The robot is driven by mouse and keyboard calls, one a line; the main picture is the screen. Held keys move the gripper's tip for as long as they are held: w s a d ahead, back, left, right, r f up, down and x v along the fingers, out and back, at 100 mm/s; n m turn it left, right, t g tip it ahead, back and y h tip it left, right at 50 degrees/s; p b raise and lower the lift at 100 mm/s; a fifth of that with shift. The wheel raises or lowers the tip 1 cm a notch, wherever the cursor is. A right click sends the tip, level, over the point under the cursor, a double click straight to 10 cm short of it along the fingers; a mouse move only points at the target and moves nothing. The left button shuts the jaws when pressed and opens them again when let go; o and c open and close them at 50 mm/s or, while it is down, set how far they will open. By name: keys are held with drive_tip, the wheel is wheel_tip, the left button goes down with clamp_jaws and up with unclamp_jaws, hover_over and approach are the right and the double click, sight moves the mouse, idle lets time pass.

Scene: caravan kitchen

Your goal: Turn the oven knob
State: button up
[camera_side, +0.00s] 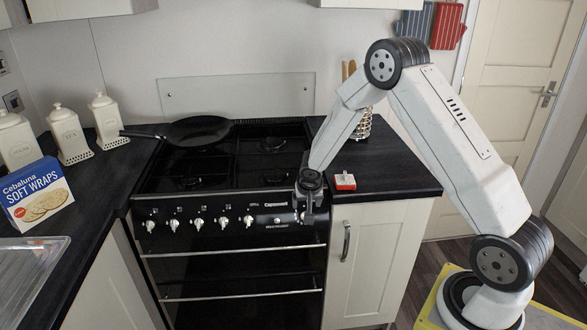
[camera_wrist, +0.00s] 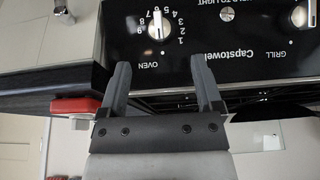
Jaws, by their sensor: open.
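The oven knob (camera_wrist: 158,25) is a white-and-silver knob on the black panel in the wrist view, ringed by numbers, with the word OVEN beside it. My gripper (camera_wrist: 163,72) is open and empty. Its two dark fingers point toward the panel, and in the picture their tips lie below the knob, one to each side of its line. The knob is not between the fingers. In the side view my gripper (camera_side: 309,212) is at the right end of the cooker's front panel and hides the oven knob.
The grill knob (camera_wrist: 300,16) is on the same panel. Several other knobs (camera_side: 198,223) line the cooker's front, above oven handles (camera_side: 240,251). A red-and-white box (camera_side: 344,182) lies on the right worktop. A black pan (camera_side: 195,131) is on the hob. The space before the cooker is clear.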

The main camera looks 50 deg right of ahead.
drive_tip(key=shift+x, duration=3.15)
clamp_jaws()
